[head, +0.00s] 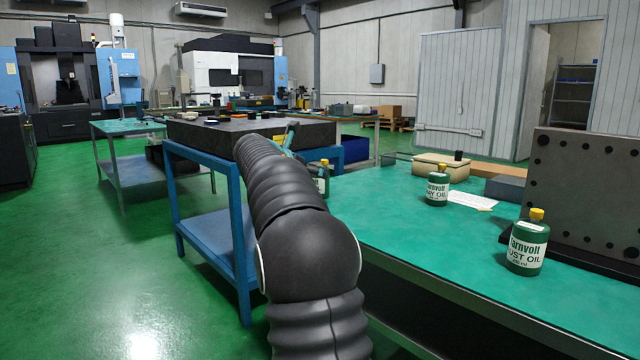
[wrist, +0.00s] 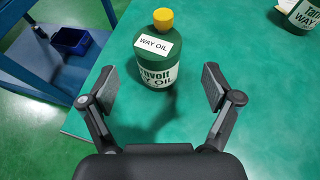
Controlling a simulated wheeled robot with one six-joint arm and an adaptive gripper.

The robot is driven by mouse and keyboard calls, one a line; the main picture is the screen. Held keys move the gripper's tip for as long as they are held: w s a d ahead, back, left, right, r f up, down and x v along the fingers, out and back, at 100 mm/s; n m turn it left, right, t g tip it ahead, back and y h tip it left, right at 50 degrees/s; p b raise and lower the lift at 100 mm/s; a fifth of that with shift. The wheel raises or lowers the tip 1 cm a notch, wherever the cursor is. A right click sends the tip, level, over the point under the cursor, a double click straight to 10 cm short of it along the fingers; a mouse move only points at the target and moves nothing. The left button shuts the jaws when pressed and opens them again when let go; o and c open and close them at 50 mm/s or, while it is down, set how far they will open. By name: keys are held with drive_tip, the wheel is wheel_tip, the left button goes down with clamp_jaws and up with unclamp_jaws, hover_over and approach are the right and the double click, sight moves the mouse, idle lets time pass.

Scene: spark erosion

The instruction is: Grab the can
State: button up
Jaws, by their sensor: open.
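A green oil can (wrist: 150,50) with a yellow cap and a white "WAY OIL" label stands upright on the green tabletop in the wrist view. My gripper (wrist: 158,88) is open and empty, one finger to each side, with the can just ahead of the gap; I see no contact. In the head view a green can (head: 322,180) shows partly behind my arm. A second "WAY OIL" can (head: 437,188) stands further right, and a third can (head: 526,248), its label ending in "UST OIL", stands nearer at the right. My gripper is mostly hidden by my arm in the head view.
The green-topped table (head: 400,235) is clear between the cans. A large dark plate with holes (head: 590,185) stands upright at the right. A beige box (head: 440,163) and a paper sheet (head: 473,200) lie behind. A blue-framed stand (head: 235,190) is left of my arm.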

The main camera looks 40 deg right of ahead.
sight(323, 185)
drive_tip(key=shift+x, duration=3.2)
drive_tip(key=shift+w+a, duration=0.1)
drive_tip(key=shift+c, duration=0.2)
drive_tip(key=c, duration=1.4)
